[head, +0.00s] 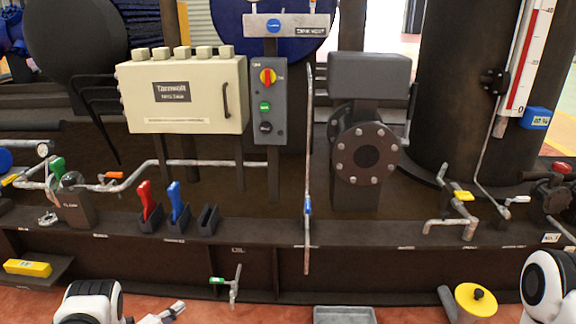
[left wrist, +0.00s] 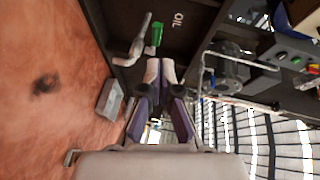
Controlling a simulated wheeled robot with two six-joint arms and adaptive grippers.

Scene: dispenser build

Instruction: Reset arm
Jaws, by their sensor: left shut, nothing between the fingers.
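My left gripper (head: 170,312) is at the bottom edge of the head view, left of centre, in front of the low dark wall. In the left wrist view its fingers (left wrist: 160,72) are together with nothing between them. A small tap with a green handle (head: 218,281) is on the wall, to the right of the gripper and apart from it. The green handle (left wrist: 157,34) also shows beyond the fingertips in the left wrist view. A white link of my right arm is at the lower right of the head view, but the right gripper is out of view.
A grey tray (head: 344,314) and a yellow round lid (head: 478,299) are low at the front. A red handle (head: 144,200) and blue handle (head: 175,202) stand in holders on the ledge. A cream cabinet (head: 186,120), switch panel (head: 268,140) and flanged pump (head: 366,160) are behind.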

